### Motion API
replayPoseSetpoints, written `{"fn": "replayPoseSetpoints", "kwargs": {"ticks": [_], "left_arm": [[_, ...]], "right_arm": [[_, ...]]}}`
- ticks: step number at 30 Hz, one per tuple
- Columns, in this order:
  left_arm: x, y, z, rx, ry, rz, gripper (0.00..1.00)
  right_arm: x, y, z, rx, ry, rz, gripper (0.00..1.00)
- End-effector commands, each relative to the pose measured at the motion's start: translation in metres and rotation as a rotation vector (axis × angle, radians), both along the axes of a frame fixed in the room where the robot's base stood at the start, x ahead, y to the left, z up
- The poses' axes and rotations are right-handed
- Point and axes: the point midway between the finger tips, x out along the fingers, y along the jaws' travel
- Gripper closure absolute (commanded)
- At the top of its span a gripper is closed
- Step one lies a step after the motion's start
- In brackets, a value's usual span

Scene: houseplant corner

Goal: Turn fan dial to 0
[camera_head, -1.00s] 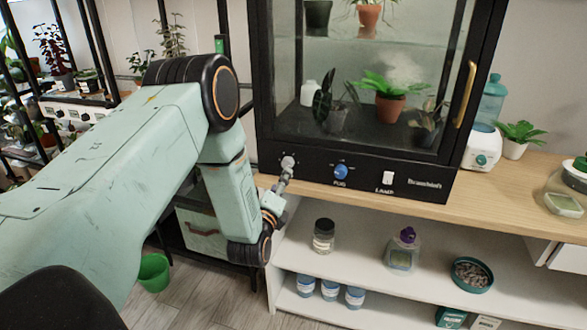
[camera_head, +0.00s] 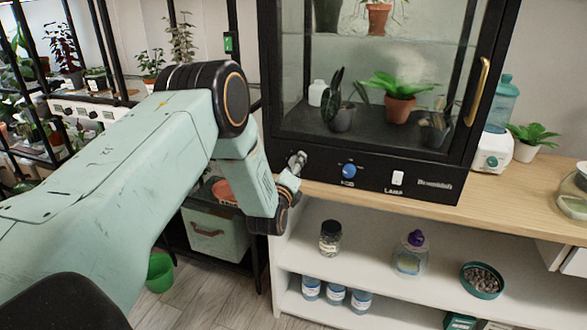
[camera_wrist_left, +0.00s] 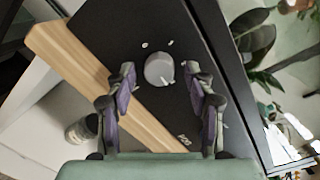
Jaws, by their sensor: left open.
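The fan dial is a round grey knob (camera_head: 298,159) on the black front panel of the glass cabinet, left of a blue dial marked FOG (camera_head: 349,171). In the left wrist view the grey knob (camera_wrist_left: 160,70) lies between the purple-padded fingers, with small white marks around it. My left gripper (camera_head: 289,178) is just in front of the panel's left end. Its fingers are spread on both sides of the knob, with visible gaps to it. Part of the knob is hard to make out in the head view. My right gripper is not in view.
A white lamp switch (camera_head: 397,179) sits right of the blue dial. The cabinet (camera_head: 425,186) stands on a wooden counter (camera_head: 500,200). A dark-lidded jar (camera_head: 330,239) is on the shelf below. Plants stand behind the cabinet glass.

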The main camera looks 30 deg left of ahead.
Motion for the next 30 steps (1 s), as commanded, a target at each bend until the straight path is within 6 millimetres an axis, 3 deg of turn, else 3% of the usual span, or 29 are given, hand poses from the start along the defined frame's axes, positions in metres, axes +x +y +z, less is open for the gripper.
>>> {"fn": "replayPoseSetpoints", "kwargs": {"ticks": [3,22,30], "left_arm": [[-0.0002,0.0,0.0001,0.0,0.0,0.0,0.46],[-0.0004,0.0002,0.0003,0.0,-0.001,0.001,1.0],[-0.0004,0.0001,0.0007,-0.025,-0.006,0.0,1.0]], "right_arm": [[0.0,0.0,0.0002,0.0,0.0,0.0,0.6],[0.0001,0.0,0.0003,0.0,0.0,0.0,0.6],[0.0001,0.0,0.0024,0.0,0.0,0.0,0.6]]}}
